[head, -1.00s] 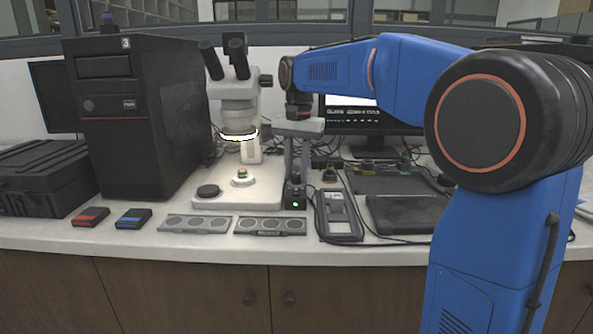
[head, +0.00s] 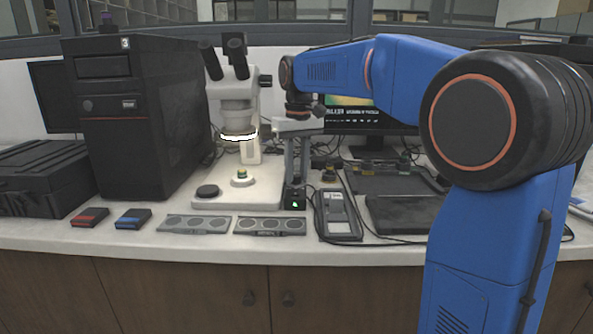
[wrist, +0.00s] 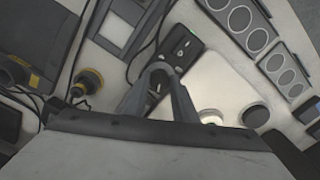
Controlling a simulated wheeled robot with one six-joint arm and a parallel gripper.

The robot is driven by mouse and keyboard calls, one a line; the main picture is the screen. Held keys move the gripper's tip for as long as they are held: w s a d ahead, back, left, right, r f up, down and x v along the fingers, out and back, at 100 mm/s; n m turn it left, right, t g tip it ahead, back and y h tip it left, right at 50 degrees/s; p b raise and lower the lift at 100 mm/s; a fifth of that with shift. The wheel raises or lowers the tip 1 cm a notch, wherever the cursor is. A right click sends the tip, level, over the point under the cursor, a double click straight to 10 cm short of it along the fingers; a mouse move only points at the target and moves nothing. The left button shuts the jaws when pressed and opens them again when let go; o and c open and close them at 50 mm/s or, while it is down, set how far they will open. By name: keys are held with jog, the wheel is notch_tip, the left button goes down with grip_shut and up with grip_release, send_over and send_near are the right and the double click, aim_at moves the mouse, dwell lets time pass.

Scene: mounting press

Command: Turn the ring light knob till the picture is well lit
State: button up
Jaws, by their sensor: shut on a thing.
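My gripper (head: 295,183) points down at the small black control box (head: 294,201) with a green light, to the right of the microscope base. In the wrist view its fingertips (wrist: 158,75) are closed together at the near end of the box (wrist: 178,52). The ring light knob is hidden between them. The ring light (head: 239,136) glows white under the microscope head (head: 236,105). The monitor (head: 347,115) behind my arm shows a picture with green and orange tones at the top and dark below; part of it is hidden.
A small green-topped sample (head: 242,175) sits on the microscope base (head: 222,197). A grey handheld device (head: 338,215) and cables lie close right of the box. Slide-like grey plates (head: 270,226) lie in front. A black computer tower (head: 130,120) stands left.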

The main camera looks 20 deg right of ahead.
aim_at(298, 175)
jog(key=shift+n, duration=0.6)
jog(key=o, duration=1)
jog(key=shift+o, duration=0.2)
notch_tip(298, 175, up, 17)
jog(key=shift+d+r, duration=0.2)
jog(key=shift+d, duration=0.1)
dwell(0.9)
